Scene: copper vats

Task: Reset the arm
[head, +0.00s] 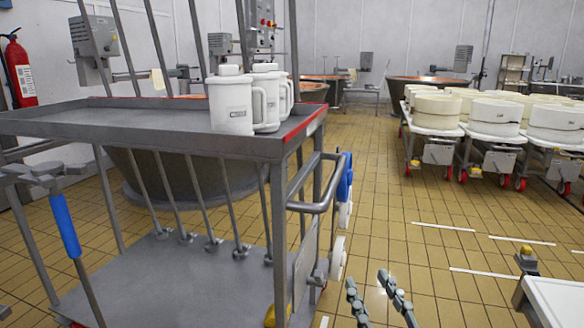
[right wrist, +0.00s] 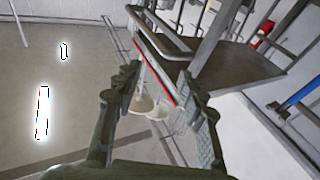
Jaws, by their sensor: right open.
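My right gripper (head: 376,292) is low in the head view, right of the metal cart, its two fingers apart with nothing between them. In the right wrist view my right gripper (right wrist: 157,84) also shows open and empty, with the cart beyond its fingers. At the left edge of the head view, a dark grey jointed shape (head: 36,174) looks like my left gripper. A blue-handled rod (head: 65,226) slants down from beside it. I cannot tell whether that gripper is shut on the rod.
The metal cart (head: 130,118) has red-edged corners and carries white jugs (head: 231,105) at its right end. A copper vat (head: 408,84) stands behind. Trolleys with cheese-like white blocks (head: 494,116) stand at right. A white-topped table corner (head: 552,298) is lower right. Tiled floor between is free.

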